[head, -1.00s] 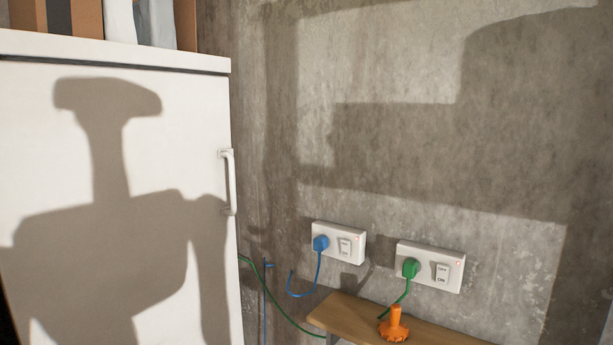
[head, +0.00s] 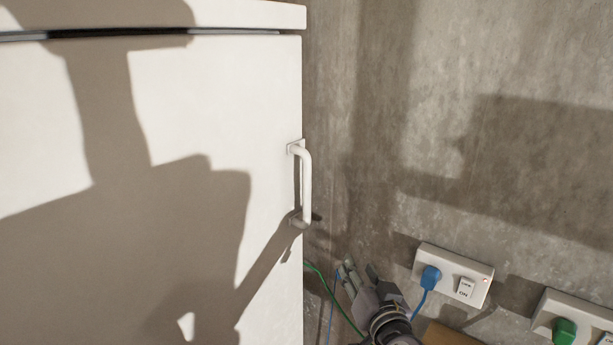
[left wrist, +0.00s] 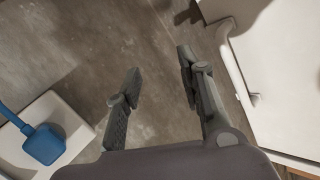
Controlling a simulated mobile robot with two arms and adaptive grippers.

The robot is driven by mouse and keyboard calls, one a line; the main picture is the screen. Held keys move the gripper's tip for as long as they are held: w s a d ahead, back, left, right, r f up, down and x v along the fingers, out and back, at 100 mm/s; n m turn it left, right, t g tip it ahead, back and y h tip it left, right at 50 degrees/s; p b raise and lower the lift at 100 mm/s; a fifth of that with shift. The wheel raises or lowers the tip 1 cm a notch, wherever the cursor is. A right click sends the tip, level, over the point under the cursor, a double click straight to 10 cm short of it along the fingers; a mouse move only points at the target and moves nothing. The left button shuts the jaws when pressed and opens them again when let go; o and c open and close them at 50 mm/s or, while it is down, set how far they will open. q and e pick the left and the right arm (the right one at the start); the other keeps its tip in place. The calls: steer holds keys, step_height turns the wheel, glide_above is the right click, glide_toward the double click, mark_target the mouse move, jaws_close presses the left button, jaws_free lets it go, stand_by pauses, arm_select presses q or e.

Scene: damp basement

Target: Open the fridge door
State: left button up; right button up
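The white fridge door (head: 215,110) fills the left of the head view and looks shut. Its white vertical bar handle (head: 306,185) is on the door's right edge. My left gripper (head: 357,270) is below and right of the handle, in front of the wall, apart from the handle. In the left wrist view, the fingers (left wrist: 158,80) are spread open with nothing between them. The handle (left wrist: 232,65) is to the right of the fingers there, beside the white door (left wrist: 285,80). My right gripper is not in view.
A white socket (head: 453,275) with a blue plug (head: 430,278) is right of my left gripper. Another socket with a green plug (head: 565,331) is at the lower right. Cables hang below the handle. A wooden shelf (head: 447,336) shows at the bottom.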

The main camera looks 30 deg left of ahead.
mark_target(308, 193)
arm_select(q)
steer(key=s+a+r+n+g+y+p, duration=0.1)
steer(key=s+r+n+y, duration=0.15)
steer(key=r, duration=0.35)
steer(key=s+a+r+n+y, duration=0.1)
steer(key=s+r+n, duration=0.25)
steer(key=r, duration=0.35)
steer(key=shift+h, duration=0.25)
steer(key=p+x, duration=0.2)
steer(key=x, duration=0.3)
steer(key=p+x, duration=0.2)
steer(key=x, duration=0.4)
steer(key=f+p+x, duration=0.1)
steer(key=p+x, duration=0.2)
steer(key=x, duration=0.3)
steer(key=shift+s+a, duration=0.15)
steer(key=shift+s, duration=0.1)
steer(key=shift+f, duration=0.1)
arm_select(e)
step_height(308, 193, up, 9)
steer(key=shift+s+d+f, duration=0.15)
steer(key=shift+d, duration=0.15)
arm_select(q)
steer(key=shift+c, duration=0.2)
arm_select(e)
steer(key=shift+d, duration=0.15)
arm_select(q)
steer(key=shift+c, duration=0.7)
jaws_close()
